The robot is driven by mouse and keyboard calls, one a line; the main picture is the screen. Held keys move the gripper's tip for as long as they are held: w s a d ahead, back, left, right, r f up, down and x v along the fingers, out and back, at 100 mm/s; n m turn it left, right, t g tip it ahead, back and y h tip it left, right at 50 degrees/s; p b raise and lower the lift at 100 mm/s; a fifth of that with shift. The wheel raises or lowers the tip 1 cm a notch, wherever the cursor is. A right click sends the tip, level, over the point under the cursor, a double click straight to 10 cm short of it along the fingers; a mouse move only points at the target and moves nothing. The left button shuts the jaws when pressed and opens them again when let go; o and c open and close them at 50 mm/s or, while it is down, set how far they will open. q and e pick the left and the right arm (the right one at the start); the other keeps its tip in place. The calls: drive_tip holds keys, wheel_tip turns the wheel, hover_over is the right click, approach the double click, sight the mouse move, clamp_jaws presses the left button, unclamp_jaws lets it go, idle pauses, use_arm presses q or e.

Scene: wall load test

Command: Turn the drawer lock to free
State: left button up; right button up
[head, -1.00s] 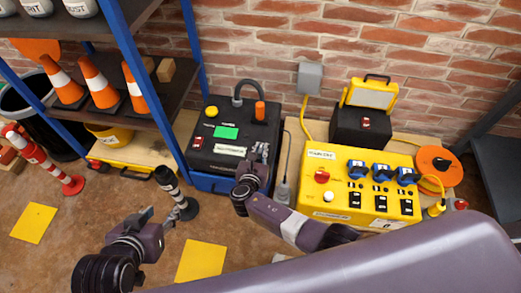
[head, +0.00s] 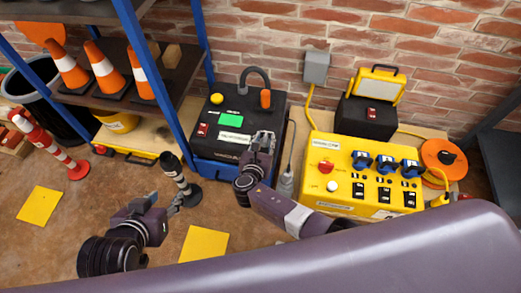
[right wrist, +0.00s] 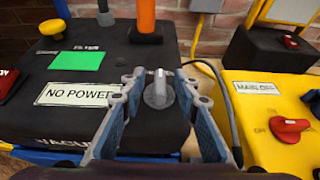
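A grey knob (right wrist: 158,92) with a pointed grip stands on top of the black unit (right wrist: 60,125), right of a "NO POWER" label (right wrist: 82,94). No lock wording is readable beside it. My right gripper (right wrist: 160,84) is open, with one finger on each side of the knob; I cannot tell whether either touches it. In the head view my right gripper (head: 262,140) is over the right front of the black unit and hides the knob. My left gripper (head: 166,204) looks open and empty, low at the left, near a black-and-white post (head: 174,172).
A yellow panel (head: 345,160) with a red rotary switch (head: 326,168) and blue plugs stands right of the unit. An orange handle (right wrist: 147,18) rises behind the knob. A blue shelf post (head: 150,85) is on the left. A grey cable runs between unit and panel.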

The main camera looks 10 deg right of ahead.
drive_tip(key=v, duration=1)
drive_tip(key=shift+s+r, duration=0.2)
drive_tip(key=shift+s, duration=0.1)
drive_tip(key=shift+a, duration=0.1)
